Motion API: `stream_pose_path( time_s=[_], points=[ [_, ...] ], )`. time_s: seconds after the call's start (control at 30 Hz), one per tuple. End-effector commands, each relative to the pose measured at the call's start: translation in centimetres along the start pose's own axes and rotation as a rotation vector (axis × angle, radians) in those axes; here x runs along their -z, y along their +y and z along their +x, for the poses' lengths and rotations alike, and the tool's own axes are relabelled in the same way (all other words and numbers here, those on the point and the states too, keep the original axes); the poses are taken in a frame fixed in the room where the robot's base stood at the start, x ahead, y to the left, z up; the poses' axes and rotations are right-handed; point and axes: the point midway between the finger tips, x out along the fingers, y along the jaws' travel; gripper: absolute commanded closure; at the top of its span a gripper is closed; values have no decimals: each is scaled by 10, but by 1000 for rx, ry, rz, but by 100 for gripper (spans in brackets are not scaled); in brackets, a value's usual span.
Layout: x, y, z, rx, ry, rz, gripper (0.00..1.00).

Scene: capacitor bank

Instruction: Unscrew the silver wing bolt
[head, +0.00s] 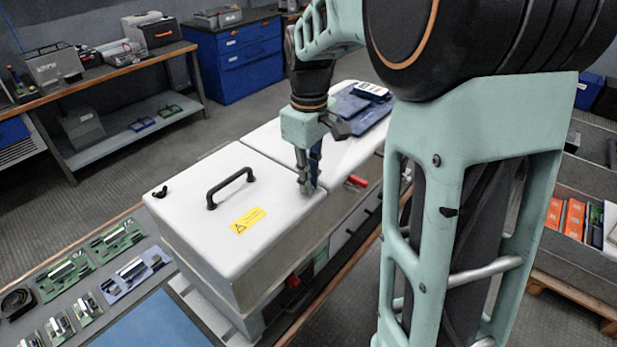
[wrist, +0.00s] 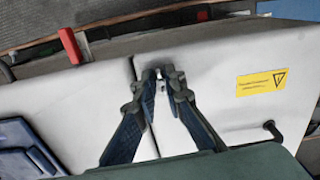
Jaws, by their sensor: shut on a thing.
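My gripper (head: 308,188) points down at the right-hand edge of the white cover (head: 190,225), near the seam with the neighbouring white surface. In the wrist view its two blue-padded fingers (wrist: 159,80) come together at the seam, shut on a small silver piece (wrist: 158,86), which I take to be the silver wing bolt. The fingertips hide most of it, and I cannot tell how far it is screwed in. A dark wing bolt (head: 160,192) sits at the cover's left corner.
The cover carries a black handle (head: 229,188) and a yellow warning label (head: 247,220). A red lever (head: 357,181) sticks out right of my gripper. Blue trays (head: 352,108) lie on the white surface behind. Circuit boards (head: 118,237) lie on the bench at left.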

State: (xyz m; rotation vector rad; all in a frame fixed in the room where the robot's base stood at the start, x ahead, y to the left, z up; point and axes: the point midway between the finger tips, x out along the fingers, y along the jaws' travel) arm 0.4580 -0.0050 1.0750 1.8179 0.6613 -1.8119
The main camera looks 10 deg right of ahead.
Motion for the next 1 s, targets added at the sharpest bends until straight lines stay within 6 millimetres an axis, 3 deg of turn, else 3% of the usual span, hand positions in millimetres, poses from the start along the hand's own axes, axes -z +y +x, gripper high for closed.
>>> stream_pose_path(
  time_s=[0.8, 1.0],
  points=[
    [0, 3, 4, 12, -6, -772, 100],
    [0, 3, 5, 12, -5, -819, 100]
  ],
)
